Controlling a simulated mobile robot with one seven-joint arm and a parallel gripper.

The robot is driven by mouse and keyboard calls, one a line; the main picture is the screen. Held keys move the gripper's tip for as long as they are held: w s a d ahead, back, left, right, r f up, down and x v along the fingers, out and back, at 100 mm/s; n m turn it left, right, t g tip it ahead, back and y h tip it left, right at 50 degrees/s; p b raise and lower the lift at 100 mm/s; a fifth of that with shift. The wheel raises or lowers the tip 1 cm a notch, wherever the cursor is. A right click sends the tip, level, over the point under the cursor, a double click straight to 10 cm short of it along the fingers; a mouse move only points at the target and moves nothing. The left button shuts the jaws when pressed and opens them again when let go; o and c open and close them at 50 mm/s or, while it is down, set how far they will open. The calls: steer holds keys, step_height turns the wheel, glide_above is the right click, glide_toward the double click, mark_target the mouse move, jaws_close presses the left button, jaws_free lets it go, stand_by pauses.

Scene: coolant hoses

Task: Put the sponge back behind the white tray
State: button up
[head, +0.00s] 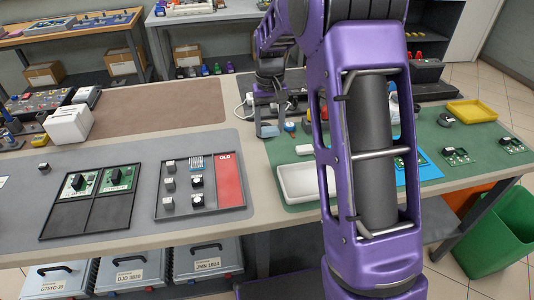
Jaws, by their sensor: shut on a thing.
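The white tray (298,183) lies on the green mat near the table's front edge, its right end hidden behind my arm. My gripper (268,124) is beyond the tray and a little to its left, pointing down. It is shut on a small grey-blue block, which looks like the sponge (267,131). The block is small in this view, and I cannot tell whether it touches the table.
A blue round thing (290,127) is right of my gripper. A black tray with knobs and a red panel (229,180) lies left of the white tray. A yellow tray (472,111) is at far right. The brown mat (150,115) has clear room. My arm hides much of the green mat.

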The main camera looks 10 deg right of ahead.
mark_target(270, 129)
step_height(270, 129, down, 8)
steer(key=shift+f+b, duration=0.25)
steer(key=shift+b, duration=0.4)
steer(key=shift+f, duration=0.15)
steer(key=o, duration=1.2)
step_height(270, 129, up, 12)
steer(key=shift+r+p, duration=0.15)
steer(key=shift+p, duration=0.85)
steer(key=shift+w, duration=0.15)
